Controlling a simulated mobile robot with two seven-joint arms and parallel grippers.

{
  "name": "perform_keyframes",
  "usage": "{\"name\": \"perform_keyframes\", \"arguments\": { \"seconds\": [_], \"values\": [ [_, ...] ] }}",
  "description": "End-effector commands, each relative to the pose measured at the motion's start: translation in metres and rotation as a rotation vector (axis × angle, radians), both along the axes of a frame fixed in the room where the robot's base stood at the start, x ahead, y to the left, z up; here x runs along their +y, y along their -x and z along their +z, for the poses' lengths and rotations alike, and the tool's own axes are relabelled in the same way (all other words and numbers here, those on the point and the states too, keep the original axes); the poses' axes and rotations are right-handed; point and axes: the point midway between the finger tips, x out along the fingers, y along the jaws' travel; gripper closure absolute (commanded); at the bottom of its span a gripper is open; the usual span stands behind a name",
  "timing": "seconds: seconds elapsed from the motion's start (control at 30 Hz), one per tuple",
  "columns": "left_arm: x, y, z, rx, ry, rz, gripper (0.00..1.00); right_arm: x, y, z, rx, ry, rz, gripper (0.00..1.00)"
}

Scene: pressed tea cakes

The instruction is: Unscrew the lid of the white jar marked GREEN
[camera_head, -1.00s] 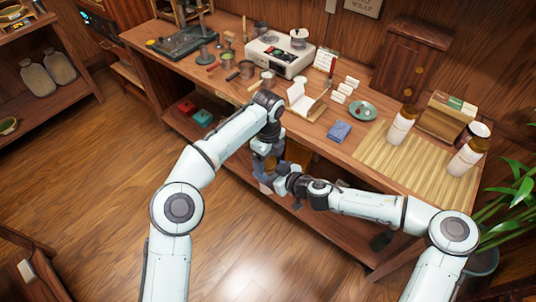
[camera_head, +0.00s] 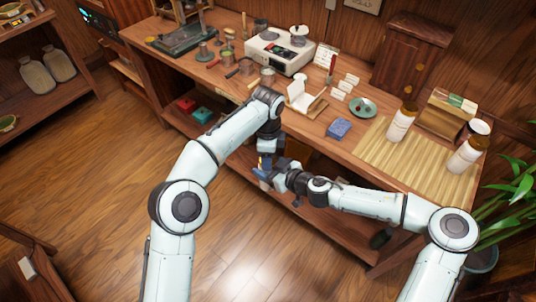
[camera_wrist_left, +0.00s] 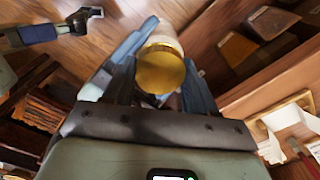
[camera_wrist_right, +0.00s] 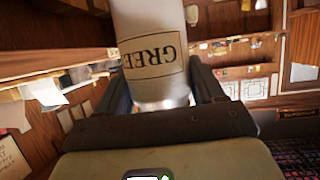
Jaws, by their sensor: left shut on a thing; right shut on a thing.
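The white jar (camera_wrist_right: 150,20) has a label reading GREE, upside down, its last letter out of sight. My right gripper (camera_wrist_right: 160,95) is shut on the jar's body, a finger at each side. In the left wrist view a gold-coloured round lid (camera_wrist_left: 160,70) sits between the fingers of my left gripper (camera_wrist_left: 158,80), which is shut on it. A pale jar part (camera_wrist_left: 166,33) shows just beyond the lid. In the head view my left gripper (camera_head: 265,158) and right gripper (camera_head: 264,172) meet in front of the table, mostly hiding jar and lid. Whether the lid has turned I cannot tell.
Two white jars (camera_head: 401,124) (camera_head: 465,157) with brown lids stand on the bamboo mat (camera_head: 395,160) at the right. Open floor lies in front.

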Motion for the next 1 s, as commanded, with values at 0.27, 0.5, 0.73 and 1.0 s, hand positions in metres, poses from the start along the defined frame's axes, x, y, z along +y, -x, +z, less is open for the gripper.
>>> {"name": "perform_keyframes", "arguments": {
  "seconds": [0.27, 0.5, 0.73, 1.0],
  "values": [
    [-0.001, 0.0, 0.0, 0.0, 0.002, -0.001, 0.31, 0.001, 0.0, 0.001, -0.002, -0.001, 0.001, 1.0],
    [0.0, 0.0, 0.0, 0.0, 0.001, -0.002, 0.18, 0.001, 0.0, 0.001, -0.002, -0.001, 0.001, 1.0],
    [0.0, -0.001, 0.015, -0.004, 0.001, 0.0, 0.18, 0.001, 0.0, 0.001, -0.002, -0.001, 0.001, 1.0],
    [0.0, 0.0, 0.044, 0.0, 0.0, -0.002, 0.18, 0.0, 0.0, 0.001, -0.002, -0.001, 0.001, 1.0]
  ]
}}
